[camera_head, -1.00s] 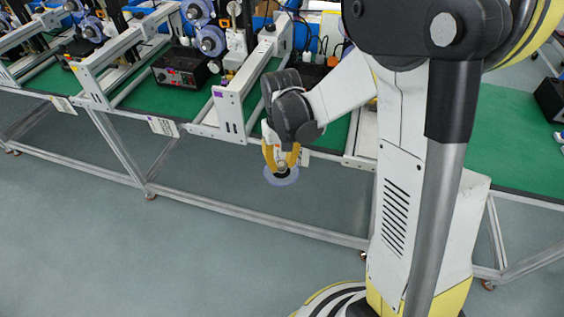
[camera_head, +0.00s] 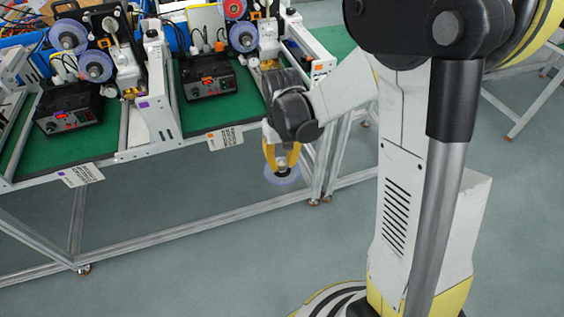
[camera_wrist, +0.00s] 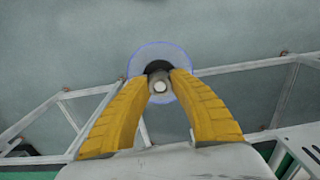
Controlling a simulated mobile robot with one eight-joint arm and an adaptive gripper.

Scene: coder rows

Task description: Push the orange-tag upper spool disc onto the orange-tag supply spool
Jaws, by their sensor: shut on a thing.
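My gripper (camera_head: 282,163) has yellow fingers and is shut on the hub of a translucent, blue-rimmed spool disc (camera_head: 281,179). It holds the disc in the air in front of the bench, above the floor. In the wrist view the disc (camera_wrist: 160,55) sits at the fingertips, its dark and pale hub between them. A small orange tag (camera_head: 319,75) marks the white frame right of the nearer machine. That machine carries a blue-rimmed spool (camera_head: 243,37) and a red spool (camera_head: 235,9) above it. I cannot tell which is the supply spool. My wrist hides part of the machine.
A machine to the left has two blue-rimmed spools (camera_head: 95,66) and a purple tag (camera_head: 143,105) on its frame. Black control boxes (camera_head: 208,77) stand on the green bench top (camera_head: 110,150). The bench's metal rail (camera_head: 190,232) runs below. Floor is clear in front.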

